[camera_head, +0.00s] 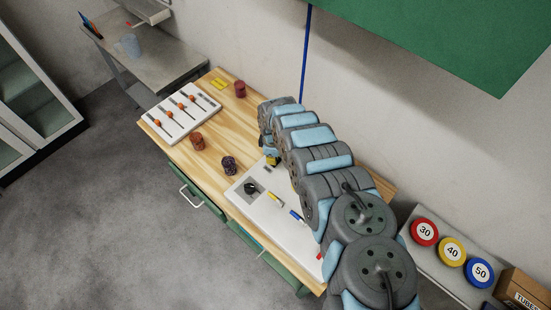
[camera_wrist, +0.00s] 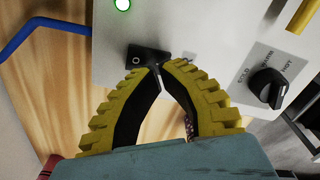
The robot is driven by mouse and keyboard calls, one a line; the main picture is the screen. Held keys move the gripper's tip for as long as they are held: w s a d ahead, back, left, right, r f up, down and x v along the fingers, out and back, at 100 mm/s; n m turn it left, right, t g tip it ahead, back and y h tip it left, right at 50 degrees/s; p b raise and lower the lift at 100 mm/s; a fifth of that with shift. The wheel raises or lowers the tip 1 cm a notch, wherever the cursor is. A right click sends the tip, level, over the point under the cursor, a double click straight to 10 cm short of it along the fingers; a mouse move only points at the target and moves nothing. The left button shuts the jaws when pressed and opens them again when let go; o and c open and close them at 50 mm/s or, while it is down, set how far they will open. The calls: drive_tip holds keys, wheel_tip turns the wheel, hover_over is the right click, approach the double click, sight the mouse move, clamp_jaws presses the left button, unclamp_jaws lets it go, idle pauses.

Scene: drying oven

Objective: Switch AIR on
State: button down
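A pale panel (camera_wrist: 205,30) fills the top of the wrist view. On it is a black switch (camera_wrist: 136,60) with a white O mark, right at my fingertips. My gripper (camera_wrist: 157,70) has yellow ribbed fingers with dark inner pads. The fingertips come together and the fingers bow apart lower down, with nothing seen held between them. The tips overlap the switch; I cannot tell whether they press on it. No AIR label is readable. In the head view the white panel (camera_head: 270,226) lies on the wooden bench, and my gripper (camera_head: 273,159) is at its far end, partly hidden by my arm.
A green light (camera_wrist: 123,4) glows on the panel. A black rotary knob (camera_wrist: 268,86) with lettering sits to the right. A bent blue bar (camera_wrist: 45,30) is at left.

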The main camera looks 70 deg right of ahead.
drive_tip(key=shift+r+p, duration=1.75)
drive_tip(key=shift+r, duration=0.65)
